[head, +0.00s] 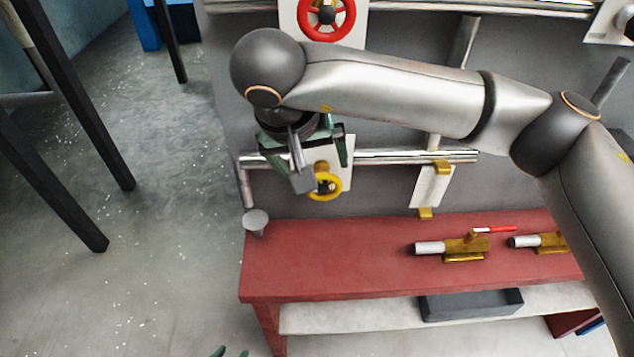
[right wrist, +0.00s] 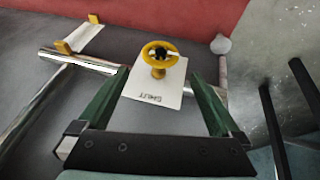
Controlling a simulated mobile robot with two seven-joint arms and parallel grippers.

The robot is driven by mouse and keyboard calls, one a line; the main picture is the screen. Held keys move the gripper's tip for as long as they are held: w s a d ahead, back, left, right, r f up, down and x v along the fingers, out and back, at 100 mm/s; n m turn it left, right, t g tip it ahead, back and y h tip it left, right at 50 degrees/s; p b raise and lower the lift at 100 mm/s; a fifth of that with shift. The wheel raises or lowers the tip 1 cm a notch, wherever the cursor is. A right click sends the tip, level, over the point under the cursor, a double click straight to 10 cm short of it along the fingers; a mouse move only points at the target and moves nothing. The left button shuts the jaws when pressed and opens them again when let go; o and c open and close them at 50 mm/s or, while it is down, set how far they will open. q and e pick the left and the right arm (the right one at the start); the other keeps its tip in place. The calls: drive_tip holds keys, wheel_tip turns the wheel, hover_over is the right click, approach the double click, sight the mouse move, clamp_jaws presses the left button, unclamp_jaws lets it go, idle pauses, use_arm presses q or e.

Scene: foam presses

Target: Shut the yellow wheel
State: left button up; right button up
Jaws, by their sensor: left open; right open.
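The yellow wheel (head: 339,187) is on a white plate (head: 347,150) on the grey wall, by a horizontal pipe. In the right wrist view, the yellow wheel (right wrist: 145,52) stands on a yellow stem out from the plate (right wrist: 150,95), which reads "SHUT". My right gripper (head: 310,165) is open and empty, pointed at the wheel. The wheel lies beyond and between its green fingers (right wrist: 160,78), seemingly without contact. In the head view this gripper partly hides wheel and plate. My left gripper (head: 230,352) shows only its green fingertips at the bottom edge, apart and empty.
A red wheel (head: 348,28) is higher on the wall. The red bench (head: 340,265) below holds two brass valves, one (head: 465,247) with a red lever. A grey round-topped post (head: 256,218) stands at the bench's left corner. Open floor and dark posts lie left.

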sight(322, 185)
drive_tip(key=p+x, duration=0.1)
drive_tip(key=x, duration=1)
drive_tip(key=shift+f+p, duration=0.2)
drive_tip(key=shift+p, duration=0.1)
